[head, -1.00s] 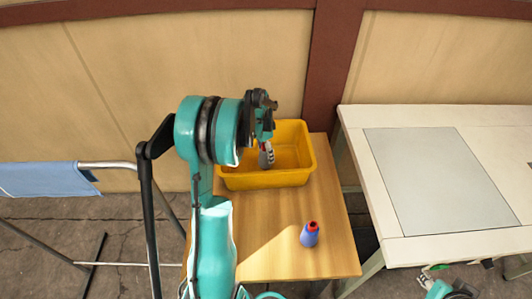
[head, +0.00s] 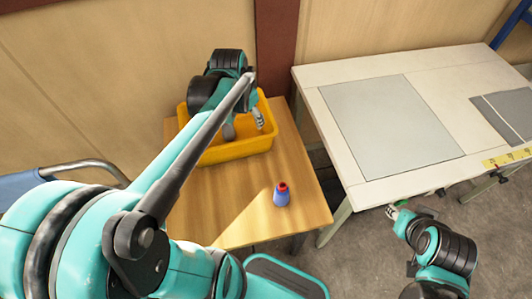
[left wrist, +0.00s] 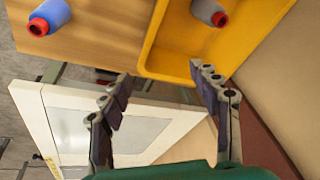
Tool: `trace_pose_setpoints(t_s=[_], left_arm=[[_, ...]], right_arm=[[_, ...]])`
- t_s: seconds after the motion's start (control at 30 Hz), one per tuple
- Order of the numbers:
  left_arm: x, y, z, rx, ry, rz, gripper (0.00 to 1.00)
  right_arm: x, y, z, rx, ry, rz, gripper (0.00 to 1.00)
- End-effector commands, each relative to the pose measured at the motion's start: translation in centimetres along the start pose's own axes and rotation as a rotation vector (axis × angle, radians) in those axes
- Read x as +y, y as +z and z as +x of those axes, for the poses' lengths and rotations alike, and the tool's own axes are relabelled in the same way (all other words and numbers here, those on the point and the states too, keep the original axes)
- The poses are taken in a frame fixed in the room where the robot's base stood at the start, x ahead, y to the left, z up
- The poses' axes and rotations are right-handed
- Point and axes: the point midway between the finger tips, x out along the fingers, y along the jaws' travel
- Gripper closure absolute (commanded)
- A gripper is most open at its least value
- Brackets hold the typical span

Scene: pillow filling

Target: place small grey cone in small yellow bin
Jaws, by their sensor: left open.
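The small grey cone (left wrist: 209,10), with a red tip, lies inside the yellow bin (left wrist: 160,50) in the left wrist view. In the head view the cone (head: 229,132) shows partly in the bin (head: 240,149), half hidden by my left arm. My left gripper (left wrist: 160,71) is open, with nothing between its fingers. In the head view it (head: 258,118) is over the right part of the bin, apart from the cone. My right gripper (head: 397,210) is low at the right, by the white table's front edge; its jaws are too small to judge.
A blue cone with a red top (head: 282,195) stands on the wooden table (head: 309,205) in front of the bin; it also shows in the left wrist view (left wrist: 49,16). A white table (head: 335,170) with a grey panel stands at right. A wall is close behind the bin.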

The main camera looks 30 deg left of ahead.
Motion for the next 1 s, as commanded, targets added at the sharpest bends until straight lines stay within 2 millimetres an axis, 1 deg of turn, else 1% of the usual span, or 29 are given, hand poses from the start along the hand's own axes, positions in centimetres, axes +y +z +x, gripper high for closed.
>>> trace_pose_setpoints(t_s=[0.03,0.1,0.2,0.3,0.4,0.5,0.6,1.0], left_arm=[[2.4,0.8,-1.0,0.032,-0.01,-0.02,0.38],[5.2,1.7,-2.0,0.083,-0.024,-0.064,0.38],[8.6,3.4,-2.9,0.156,-0.031,-0.125,0.38],[11.3,5.0,-3.2,0.222,-0.025,-0.18,0.38],[13.0,6.2,-3.1,0.271,-0.015,-0.221,0.38],[13.9,6.9,-3.0,0.3,-0.006,-0.247,0.38],[14.3,7.1,-2.9,0.312,-0.001,-0.259,0.38],[14.3,7.1,-2.9,0.312,-0.001,-0.261,0.38]], right_arm=[[0.0,0.0,0.0,0.0,0.0,0.0,0.66],[0.0,0.0,0.0,0.0,0.0,0.0,0.66],[0.0,0.0,0.0,0.0,0.0,0.0,0.66],[0.0,0.0,0.0,0.0,0.0,0.0,0.66],[0.0,0.0,0.0,0.0,0.0,0.0,0.66],[0.0,0.0,0.0,0.0,0.0,0.0,0.66],[0.0,0.0,0.0,0.0,0.0,0.0,0.66],[0.0,0.0,0.0,0.0,0.0,0.0,0.66]])
